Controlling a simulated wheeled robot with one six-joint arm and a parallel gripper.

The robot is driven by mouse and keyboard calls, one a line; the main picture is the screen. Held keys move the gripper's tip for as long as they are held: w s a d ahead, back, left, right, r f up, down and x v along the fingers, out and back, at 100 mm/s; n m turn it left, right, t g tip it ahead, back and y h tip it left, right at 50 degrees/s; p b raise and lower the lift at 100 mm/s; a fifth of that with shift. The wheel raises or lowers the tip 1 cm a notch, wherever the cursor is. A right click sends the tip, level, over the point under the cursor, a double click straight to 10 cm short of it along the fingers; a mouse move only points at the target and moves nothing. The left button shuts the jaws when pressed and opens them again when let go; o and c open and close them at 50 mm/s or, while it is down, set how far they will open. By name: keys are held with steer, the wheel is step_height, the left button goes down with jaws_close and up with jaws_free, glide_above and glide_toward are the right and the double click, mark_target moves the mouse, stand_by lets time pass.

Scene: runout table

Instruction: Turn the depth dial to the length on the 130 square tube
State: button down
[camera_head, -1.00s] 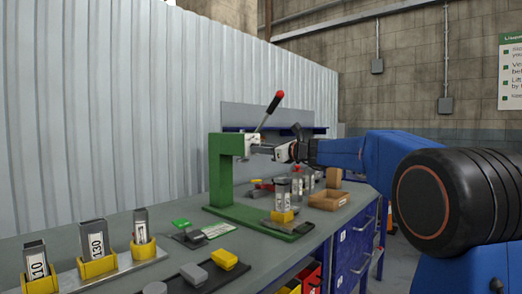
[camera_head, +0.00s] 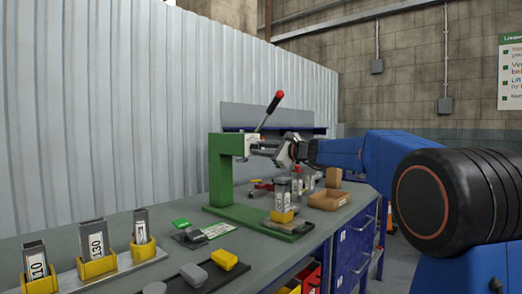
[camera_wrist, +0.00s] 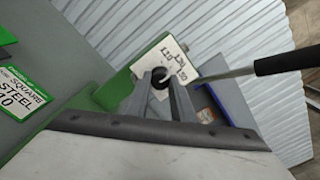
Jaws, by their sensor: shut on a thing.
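The square tube labelled 130 (camera_head: 97,240) stands upright in a yellow holder at the left front of the bench. The green press (camera_head: 222,172) stands further along, with a white dial plate on its head. In the wrist view the dial plate (camera_wrist: 176,50) carries small numbers that I cannot read surely. The round black dial knob (camera_wrist: 160,76) sits between my fingertips. My gripper (camera_head: 281,152) is at the front of the press head, shut on the knob. In the wrist view both fingers (camera_wrist: 160,90) touch its sides. The dial's pointer is hidden.
Other tubes in yellow holders (camera_head: 35,262) flank the 130 tube. A red-tipped lever (camera_head: 270,110) rises from the press. A tube in a yellow block (camera_head: 282,203) stands on the press base. A wooden tray (camera_head: 328,199) lies to its right.

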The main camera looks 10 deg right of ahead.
stand_by(0.3)
steer(key=c, duration=1.5)
jaws_free()
steer(key=shift+c, duration=0.2)
steer(key=shift+s+d, duration=0.1)
steer(key=v, duration=1.7)
steer(key=shift+s, duration=0.1)
steer(key=s+a+f+n+g+h, duration=0.2)
steer(key=s+a+f+n+g, duration=0.3)
steer(key=s+f, duration=0.6)
steer(key=s+a+f+n+g+h, duration=0.2)
steer(key=s+a+f+n, duration=0.35)
steer(key=s+f, duration=0.55)
steer(key=s+d+f+n+g+h, duration=0.1)
steer(key=s+d+f+n+h, duration=0.2)
steer(key=s+f, duration=0.6)
steer(key=s+d+f+n+g+h, duration=0.1)
steer(key=s+d+f+n+h, duration=0.2)
steer(key=s+f+n, duration=0.3)
steer(key=s+f, duration=0.3)
steer(key=s, duration=0.1)
steer(key=shift+s+d+f+g+h, duration=0.3)
steer(key=shift+f+g, duration=0.05)
steer(key=shift+g, duration=0.05)
